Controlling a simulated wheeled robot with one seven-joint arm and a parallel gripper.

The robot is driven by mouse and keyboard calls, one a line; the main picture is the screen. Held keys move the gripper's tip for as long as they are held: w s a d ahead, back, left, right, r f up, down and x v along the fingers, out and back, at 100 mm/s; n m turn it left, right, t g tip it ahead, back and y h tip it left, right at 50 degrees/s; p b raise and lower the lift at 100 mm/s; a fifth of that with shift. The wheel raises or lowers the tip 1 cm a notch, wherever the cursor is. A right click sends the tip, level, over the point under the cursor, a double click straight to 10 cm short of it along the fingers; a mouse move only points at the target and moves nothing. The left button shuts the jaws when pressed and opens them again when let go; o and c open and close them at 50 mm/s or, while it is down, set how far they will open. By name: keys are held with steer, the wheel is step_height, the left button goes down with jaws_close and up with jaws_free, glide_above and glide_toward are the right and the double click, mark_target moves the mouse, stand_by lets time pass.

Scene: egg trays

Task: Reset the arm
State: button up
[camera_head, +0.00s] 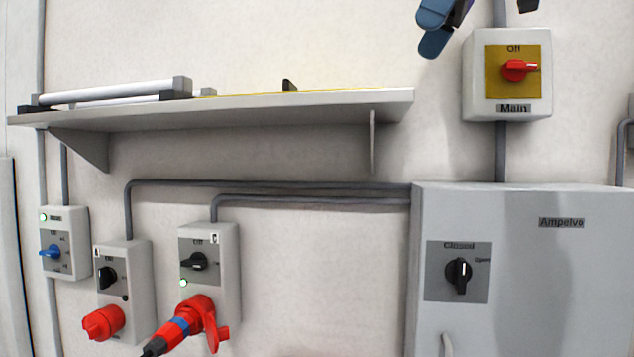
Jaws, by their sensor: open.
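My gripper (438,27) shows only in part at the top edge of the head view, right of centre. Its blue finger parts hang in front of the bare wall, left of the main switch box and above the shelf's right end. It is open, and I see nothing held in it. The rest of the gripper and most of my arm are out of the frame.
A main switch box (508,108) with a red knob is close right of my gripper. A wall shelf (260,112) stretches left. A grey cabinet (570,290) stands lower right. Small switch boxes, one with a red plug (200,315), are lower left.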

steer(key=s+d+f+m+t+h, duration=0.1)
steer(key=s+d+f+m, duration=0.3)
steer(key=f, duration=0.9)
steer(key=s+d+f+m+t+h, duration=0.1)
steer(key=s+d+f+m+h, duration=0.2)
steer(key=s+f, duration=0.5)
steer(key=s+d+f+m+t+h, duration=0.1)
steer(key=s+d+f+m, duration=0.5)
steer(key=f, duration=1.3)
steer(key=shift+s+m+t+h, duration=0.3)
steer(key=shift+s+m+h, duration=0.1)
steer(key=shift+h, duration=0.1)
steer(key=shift+d, duration=0.1)
steer(key=shift+c, duration=0.2)
